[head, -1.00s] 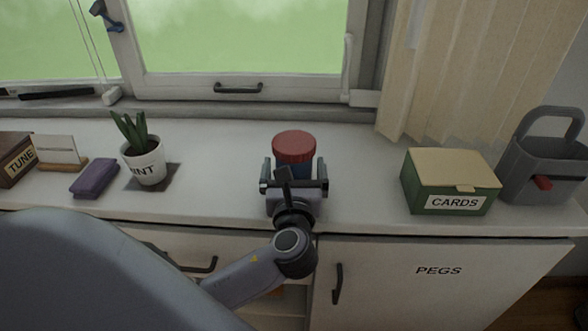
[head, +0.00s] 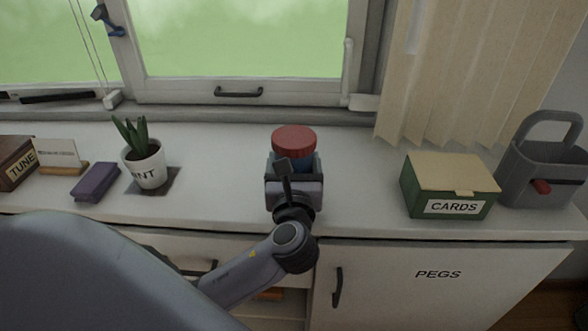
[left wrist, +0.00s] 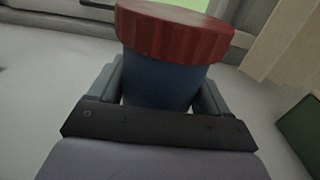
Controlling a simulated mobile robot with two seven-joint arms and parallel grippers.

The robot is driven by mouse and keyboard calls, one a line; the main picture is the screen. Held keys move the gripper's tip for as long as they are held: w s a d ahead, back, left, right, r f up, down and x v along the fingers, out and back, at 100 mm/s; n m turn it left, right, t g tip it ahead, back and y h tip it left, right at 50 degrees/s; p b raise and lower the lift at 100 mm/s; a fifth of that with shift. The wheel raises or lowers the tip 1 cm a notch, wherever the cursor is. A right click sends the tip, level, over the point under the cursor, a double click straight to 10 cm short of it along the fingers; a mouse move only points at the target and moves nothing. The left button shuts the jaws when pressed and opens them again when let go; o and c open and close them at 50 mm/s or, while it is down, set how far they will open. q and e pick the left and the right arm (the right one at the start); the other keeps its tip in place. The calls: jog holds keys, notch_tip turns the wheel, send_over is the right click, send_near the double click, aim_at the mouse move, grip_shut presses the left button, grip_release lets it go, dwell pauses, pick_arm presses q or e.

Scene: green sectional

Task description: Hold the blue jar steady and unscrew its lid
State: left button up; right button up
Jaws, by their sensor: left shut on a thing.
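The blue jar (head: 293,160) stands upright on the white counter, below the window. Its ridged red lid (head: 294,140) sits on top of it. My left gripper (head: 293,172) is shut on the jar's body, with one finger on each side, below the lid. In the left wrist view the blue jar (left wrist: 160,82) fills the space between the fingers of my left gripper (left wrist: 160,95), and the red lid (left wrist: 175,32) stands clear above them. The jar's lower part is hidden by my gripper. My right gripper is in neither view.
A green CARDS box (head: 448,186) and a grey caddy (head: 543,160) stand to the right. A potted plant (head: 145,162) on a dark mat, a purple block (head: 95,181), a card stand (head: 60,157) and a TUNE box (head: 14,160) are at left. The counter beside the jar is clear.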

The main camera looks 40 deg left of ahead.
aim_at(312, 140)
pick_arm(q)
notch_tip(312, 140, up, 18)
jog(key=p, duration=0.3)
jog(key=o, duration=0.4)
jog(key=shift+f, duration=0.1)
jog(key=c, duration=0.8)
jog(key=d+f+m+h, duration=0.1)
jog(key=f, duration=0.2)
jog(key=d+f+m+t+h, duration=0.1)
jog(key=d+f+h, duration=0.1)
jog(key=f, duration=0.1)
jog(key=s+d+f+m+t+h, duration=0.1)
jog(key=f+h, duration=0.1)
jog(key=f, duration=0.2)
jog(key=shift+d+m, duration=0.2)
jog(key=shift+m, duration=0.2)
jog(key=s+d+f+m+h, duration=0.1)
jog(key=f, duration=0.1)
jog(key=s+d+f+m+h, duration=0.1)
jog(key=s+f+h, duration=0.1)
jog(key=s+d+f+t+h, duration=0.1)
jog(key=f, duration=0.1)
jog(key=shift+s+d+f+m+h, duration=0.2)
jog(key=shift+s+d+m+h, duration=0.1)
jog(key=shift+d+m+h, duration=0.1)
jog(key=shift+s+d+f+h, duration=0.2)
jog(key=shift+s+f+h, duration=0.1)
jog(key=shift+s, duration=0.05)
